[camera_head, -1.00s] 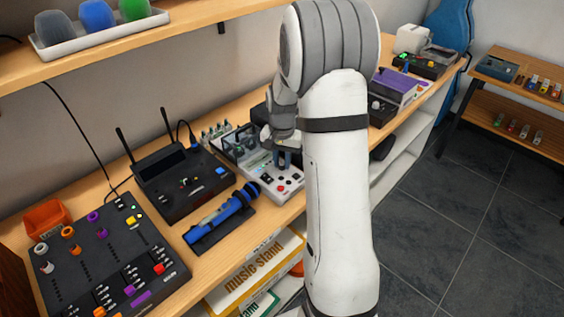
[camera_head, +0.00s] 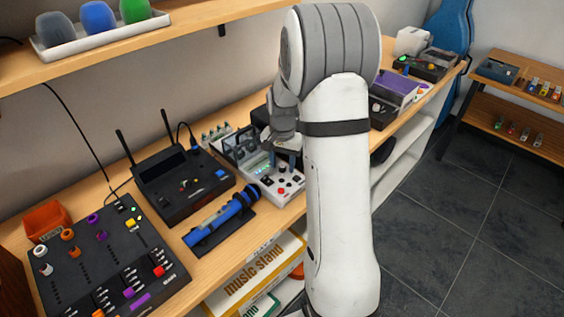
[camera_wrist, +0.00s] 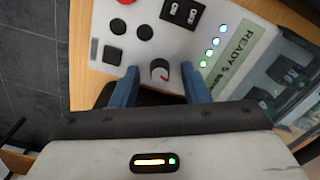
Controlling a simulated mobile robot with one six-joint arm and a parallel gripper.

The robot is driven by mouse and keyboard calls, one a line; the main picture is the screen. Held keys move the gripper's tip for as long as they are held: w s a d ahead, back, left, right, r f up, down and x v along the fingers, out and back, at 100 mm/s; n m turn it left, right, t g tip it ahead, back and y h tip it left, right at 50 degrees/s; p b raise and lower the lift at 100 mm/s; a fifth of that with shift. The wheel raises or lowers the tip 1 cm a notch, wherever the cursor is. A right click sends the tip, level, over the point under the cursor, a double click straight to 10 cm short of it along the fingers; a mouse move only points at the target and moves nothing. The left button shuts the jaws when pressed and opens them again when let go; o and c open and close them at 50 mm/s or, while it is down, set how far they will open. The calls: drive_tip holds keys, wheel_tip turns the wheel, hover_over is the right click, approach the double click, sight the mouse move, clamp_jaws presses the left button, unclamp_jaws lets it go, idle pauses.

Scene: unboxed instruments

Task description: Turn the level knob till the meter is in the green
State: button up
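A white device (camera_head: 268,188) with knobs and buttons stands on the wooden counter; it also shows in the wrist view (camera_wrist: 182,38). In the wrist view, a dark round knob (camera_wrist: 159,69) with a red pointer mark sits between the two blue fingers of my gripper (camera_wrist: 160,77). There is a gap on both sides of the knob, so my gripper is open around or just above it; contact is not visible. A row of small lit blue and green lights (camera_wrist: 213,46) runs beside a READY label. I cannot tell whether these lights are the meter. In the head view my gripper (camera_head: 281,162) is over the device.
A blue microphone (camera_head: 222,217) lies on a dark stand left of the device. A black receiver with antennas (camera_head: 185,185) and a black mixer (camera_head: 95,262) stand further left. A purple-topped unit (camera_head: 395,88) is to the right. A shelf (camera_head: 120,40) hangs above.

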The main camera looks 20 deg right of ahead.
sight(282, 167)
drive_tip(key=shift+r+b, duration=0.45)
drive_tip(key=shift+r, duration=3.45)
drive_tip(key=shift+s+a+r, duration=0.1)
drive_tip(key=s+a+r+n+t, duration=0.1)
drive_tip(key=s+a+r+n, duration=0.1)
drive_tip(key=s, duration=0.5)
drive_tip(key=s+a+r+n+t, duration=0.1)
drive_tip(key=s+a+r+n, duration=0.1)
drive_tip(key=s+a, duration=0.3)
drive_tip(key=s+a+r+n+t, duration=0.1)
drive_tip(key=s+a+r+n, duration=0.1)
drive_tip(key=s, duration=0.9)
drive_tip(key=a+n, duration=0.1)
drive_tip(key=n, duration=0.1)
drive_tip(key=shift+s+a+n, duration=0.25)
drive_tip(key=shift+a+n, duration=0.05)
drive_tip(key=shift+a, duration=0.05)
